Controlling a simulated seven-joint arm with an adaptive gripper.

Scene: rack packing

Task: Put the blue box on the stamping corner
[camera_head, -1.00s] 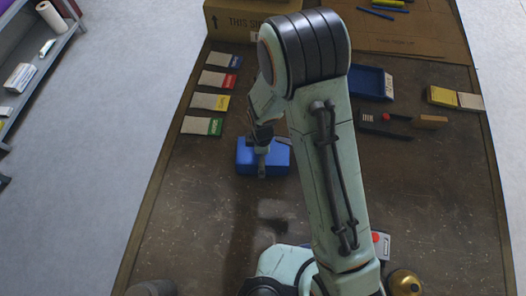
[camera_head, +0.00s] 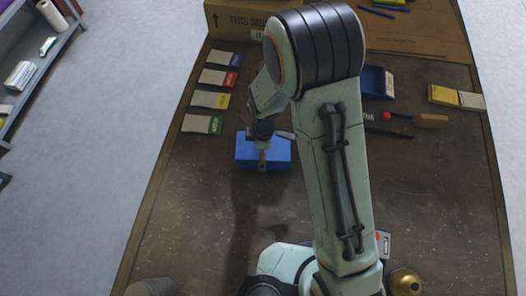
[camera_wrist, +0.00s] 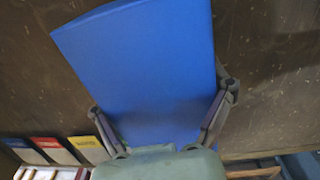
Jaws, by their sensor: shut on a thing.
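The blue box (camera_head: 281,157) is in the left-middle of the brown work table in the head view. It fills much of the wrist view (camera_wrist: 145,60). My gripper (camera_head: 262,157) is shut on it, with one finger along each side in the wrist view (camera_wrist: 163,100). A dark shadow lies below the box in the head view, and it looks held above the table. A dark strip lettered INK (camera_head: 373,116), partly behind my arm, and a wooden-handled tool (camera_head: 430,121) lie at the right. I cannot tell whether these mark the stamping corner.
Several coloured cards (camera_head: 210,99) lie in a column at the left. A blue tray (camera_head: 377,82) is partly behind my arm. A cardboard box (camera_head: 236,22) stands at the back. Yellow and white pieces (camera_head: 457,97) lie at the right edge. The table's front left is mostly clear.

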